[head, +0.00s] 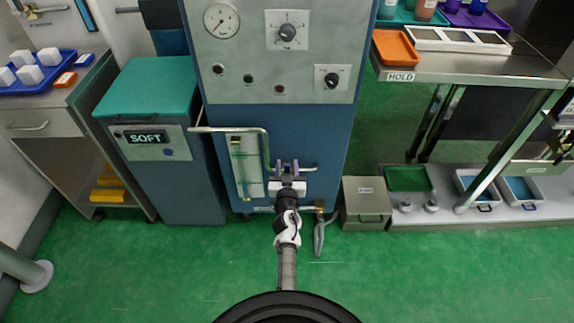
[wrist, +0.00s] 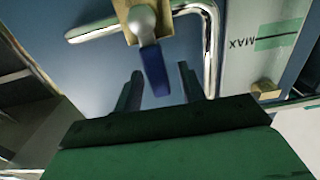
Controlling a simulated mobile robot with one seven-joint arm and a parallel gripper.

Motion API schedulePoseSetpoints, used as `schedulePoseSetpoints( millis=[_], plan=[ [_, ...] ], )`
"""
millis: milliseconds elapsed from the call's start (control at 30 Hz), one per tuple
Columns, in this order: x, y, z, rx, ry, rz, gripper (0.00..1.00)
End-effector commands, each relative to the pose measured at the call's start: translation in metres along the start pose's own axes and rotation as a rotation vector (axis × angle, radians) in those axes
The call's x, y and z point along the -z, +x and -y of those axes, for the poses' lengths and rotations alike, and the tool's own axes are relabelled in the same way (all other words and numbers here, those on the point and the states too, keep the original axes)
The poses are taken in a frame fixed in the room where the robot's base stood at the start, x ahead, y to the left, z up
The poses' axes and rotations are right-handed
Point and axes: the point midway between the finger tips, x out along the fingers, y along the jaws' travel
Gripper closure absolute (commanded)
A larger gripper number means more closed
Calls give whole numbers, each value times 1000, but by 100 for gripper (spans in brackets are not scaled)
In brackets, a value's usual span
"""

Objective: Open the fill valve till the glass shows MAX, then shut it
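The fill valve shows in the wrist view as a brass body (wrist: 122,9) with a blue lever (wrist: 153,62) on a grey hub. The lever points down toward my gripper (wrist: 160,72). My gripper is open, its two fingers apart with the lever's end in line with the gap between them; I cannot tell whether they touch. In the head view my gripper (head: 288,165) is at the machine's lower front and hides the valve. The sight glass panel (head: 252,163) is left of it. A green MAX mark (wrist: 277,36) shows in the wrist view; the liquid level is unclear.
A bent metal pipe (wrist: 211,45) runs close to the lever's right. The blue machine (head: 276,125) carries a gauge (head: 221,20) and knobs above. A teal-lidded SOFT cabinet (head: 167,175) stands left, a grey box (head: 366,204) right. Green floor is open in front.

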Motion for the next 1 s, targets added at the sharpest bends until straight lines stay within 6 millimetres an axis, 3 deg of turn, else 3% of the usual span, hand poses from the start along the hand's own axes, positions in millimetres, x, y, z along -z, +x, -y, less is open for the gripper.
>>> schedulePoseSetpoints(
  millis=[100,400,1000],
  plan=[
    [0,0,0,0,0,0,61],
    [0,0,0,0,0,0,100],
    [3,0,-10,0,34,0,100]
  ],
)
